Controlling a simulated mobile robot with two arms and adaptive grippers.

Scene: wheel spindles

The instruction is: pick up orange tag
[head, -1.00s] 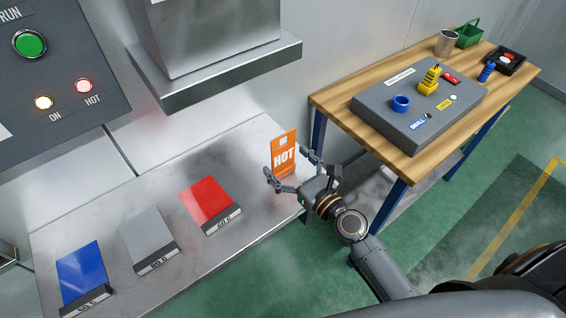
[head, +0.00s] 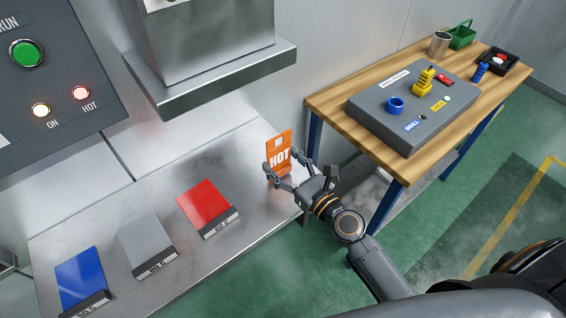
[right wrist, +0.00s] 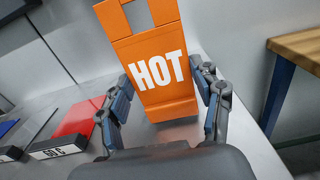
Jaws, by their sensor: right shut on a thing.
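The orange tag (head: 279,151), printed HOT in white, stands upright near the right end of the metal bench (head: 150,190). My right gripper (head: 285,168) is shut on the tag, with one finger on each side. In the right wrist view the orange tag (right wrist: 152,45) is between the two fingers of the right gripper (right wrist: 163,95), and its foot appears at or close to the bench top. I cannot tell whether it is lifted. My left gripper is not in view.
Red (head: 205,203), grey (head: 146,241) and blue (head: 80,275) blocks with labels lie on the bench to the left. A grey press-like body (head: 210,80) overhangs the bench. A wooden table (head: 335,103) with a grey box (head: 410,130) stands at the right.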

